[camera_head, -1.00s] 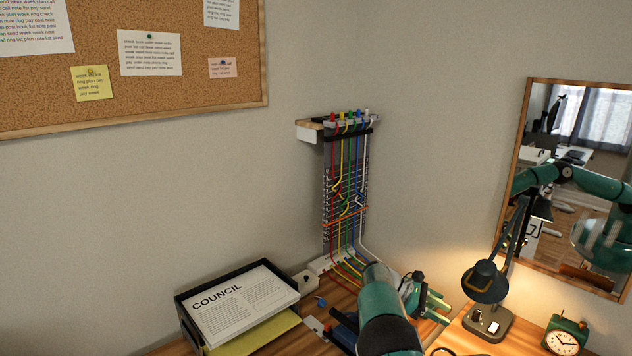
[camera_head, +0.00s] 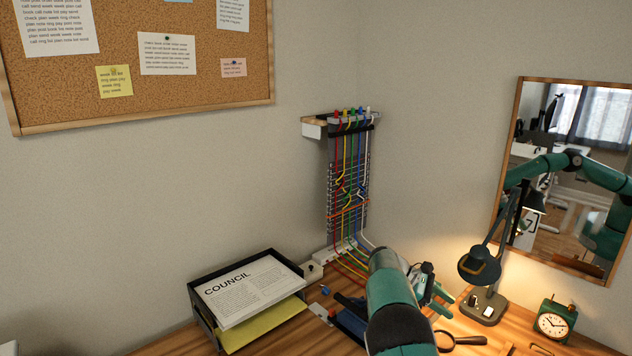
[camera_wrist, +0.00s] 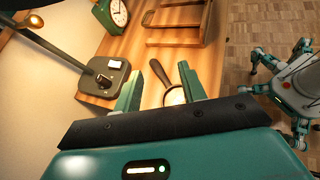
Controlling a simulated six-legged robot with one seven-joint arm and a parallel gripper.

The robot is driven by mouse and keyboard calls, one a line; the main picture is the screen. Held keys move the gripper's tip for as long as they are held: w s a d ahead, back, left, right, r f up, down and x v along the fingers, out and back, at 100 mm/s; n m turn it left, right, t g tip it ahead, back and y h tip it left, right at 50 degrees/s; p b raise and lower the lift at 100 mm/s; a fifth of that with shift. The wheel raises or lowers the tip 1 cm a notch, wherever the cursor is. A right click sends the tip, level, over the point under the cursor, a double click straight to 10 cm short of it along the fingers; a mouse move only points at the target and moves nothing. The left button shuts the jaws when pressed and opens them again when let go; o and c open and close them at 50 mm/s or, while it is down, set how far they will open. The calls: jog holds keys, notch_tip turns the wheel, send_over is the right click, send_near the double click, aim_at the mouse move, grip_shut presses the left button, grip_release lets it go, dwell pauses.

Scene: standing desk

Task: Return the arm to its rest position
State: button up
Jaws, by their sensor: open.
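My green arm reaches over the desk from the bottom of the head view. My gripper (camera_head: 436,294) is at its far end, partly hidden behind my own forearm, left of the desk lamp. In the wrist view my gripper (camera_wrist: 160,80) has its two green fingers spread apart with nothing held between them. The handle of a magnifying glass (camera_wrist: 160,73) shows in the gap, lying on the wooden desk (camera_wrist: 140,53); I cannot tell its exact distance from the fingers. The magnifying glass also shows in the head view (camera_head: 468,340).
A lit lamp (camera_head: 480,266) and a green clock (camera_head: 555,320) stand right of my gripper. A paper tray (camera_head: 203,325) is at left. Coloured cables (camera_head: 347,190) run down the wall. A mirror (camera_head: 560,150) hangs at right. A wooden organiser (camera_wrist: 175,25) is on the desk.

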jog(key=s+a+r+m+t+y, duration=0.3)
jog(key=s+a+r+y, duration=0.1)
jog(key=s+r, duration=0.5)
jog(key=s+a+r+m+t+y, duration=0.2)
jog(key=s+a+r+m+y, duration=0.2)
jog(key=s+r, duration=0.5)
jog(key=s+a+m+t+y, duration=0.1)
jog(key=s+a, duration=0.2)
jog(key=s, duration=0.4)
jog(key=s+a+m+t+y, duration=0.1)
jog(key=s+a+m+t, duration=0.1)
jog(key=s+a, duration=0.2)
jog(key=s+a+f+m+t+y, duration=0.1)
jog(key=s+a, duration=0.3)
jog(key=s, duration=0.6)
jog(key=shift+s+a+m+t, duration=0.15)
jog(key=shift+a+m+t, duration=0.1)
jog(key=shift+m+t, duration=0.35)
